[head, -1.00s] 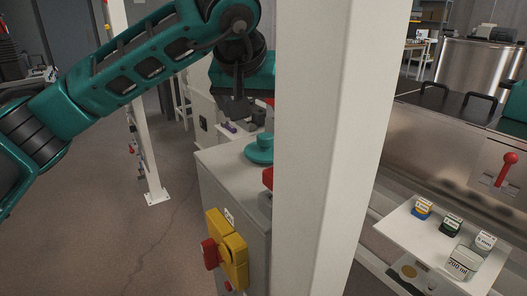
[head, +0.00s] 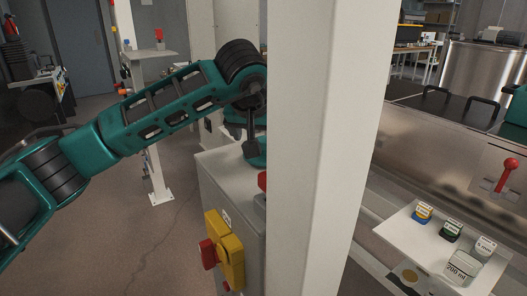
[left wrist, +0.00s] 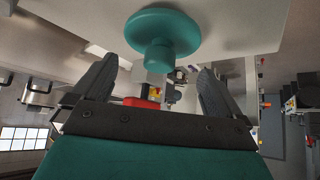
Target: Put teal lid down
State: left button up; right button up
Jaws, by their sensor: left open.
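The teal lid (head: 258,160) rests on top of the grey cabinet (head: 212,172), partly hidden by my gripper and the white post. In the left wrist view the lid (left wrist: 163,32) shows whole, a round disc with a knob (left wrist: 158,58) pointing at the gripper. My left gripper (head: 250,150) is low over the cabinet top, right by the lid. In the left wrist view its two dark fingers (left wrist: 155,75) are spread apart, with the knob near the gap between the tips and clear space on both sides. My right gripper is in neither view.
A white post (head: 325,150) stands close in front and hides the cabinet's right part. A yellow and red switch (head: 224,250) is on the cabinet's front. At right, a white shelf (head: 408,236) holds small containers beside a steel tank with a red lever (head: 507,174).

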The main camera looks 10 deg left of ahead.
aim_at(264, 138)
pick_arm(q)
jog(key=x, duration=0.4)
jog(key=shift+d+f, duration=0.1)
jog(key=shift+f, duration=0.15)
jog(key=shift+s, duration=0.1)
jog(key=shift+c, duration=0.3)
jog(key=c, duration=0.8)
jog(key=shift+o, duration=0.2)
jog(key=shift+r, duration=0.2)
